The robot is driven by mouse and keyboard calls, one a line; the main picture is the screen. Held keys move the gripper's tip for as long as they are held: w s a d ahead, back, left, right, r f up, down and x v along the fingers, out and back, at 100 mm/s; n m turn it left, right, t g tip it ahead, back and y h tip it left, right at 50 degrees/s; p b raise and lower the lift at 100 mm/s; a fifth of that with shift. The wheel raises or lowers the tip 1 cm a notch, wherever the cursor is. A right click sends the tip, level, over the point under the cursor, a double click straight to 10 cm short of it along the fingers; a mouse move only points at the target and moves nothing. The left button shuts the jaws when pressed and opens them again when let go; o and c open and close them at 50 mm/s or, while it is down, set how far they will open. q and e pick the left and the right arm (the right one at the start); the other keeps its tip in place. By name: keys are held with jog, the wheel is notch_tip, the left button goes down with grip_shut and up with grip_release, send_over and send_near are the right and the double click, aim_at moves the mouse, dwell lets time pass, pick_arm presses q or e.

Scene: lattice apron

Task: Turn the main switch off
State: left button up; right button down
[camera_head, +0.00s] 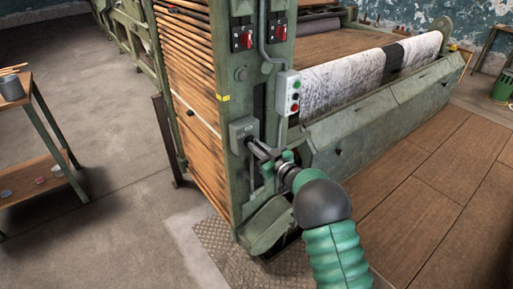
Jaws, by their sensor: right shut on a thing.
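A grey switch box (242,131) is fixed low on the green machine post. My right gripper (259,150) reaches in from the lower right and is shut on a dark handle at this box. The fingers hide most of the handle, so its exact angle is hard to tell. Two red rotary switches on black plates sit higher on the post, a left one (243,38) and a right one (280,33). The gripper is well below them. My left gripper is out of view.
A push-button box (288,93) with red and green buttons hangs just above my right gripper. A green guard (265,226) sticks out below it. A wooden-shelved cart (38,181) stands at the left. The concrete floor between is clear.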

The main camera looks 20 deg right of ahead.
jog(key=shift+s+a+f+n+b, duration=0.1)
jog(key=shift+a+f+n+b, duration=0.1)
jog(key=shift+n+b, duration=2.1)
jog(key=shift+a+f+n+b, duration=0.2)
jog(key=shift+n+b, duration=1.05)
jog(key=shift+n, duration=2.05)
jog(key=shift+s+f+n+b, duration=0.1)
jog(key=shift+f+n+b, duration=0.15)
jog(key=shift+n+b, duration=2.05)
jog(key=shift+n+p, duration=0.5)
jog(key=shift+n, duration=0.1)
jog(key=c, duration=1.5)
grip_release()
jog(key=shift+o, duration=0.2)
jog(key=shift+r, duration=0.15)
jog(key=shift+d+r, duration=0.1)
jog(key=p+v, duration=0.2)
jog(key=v, duration=1.4)
jog(key=shift+s+p, duration=0.4)
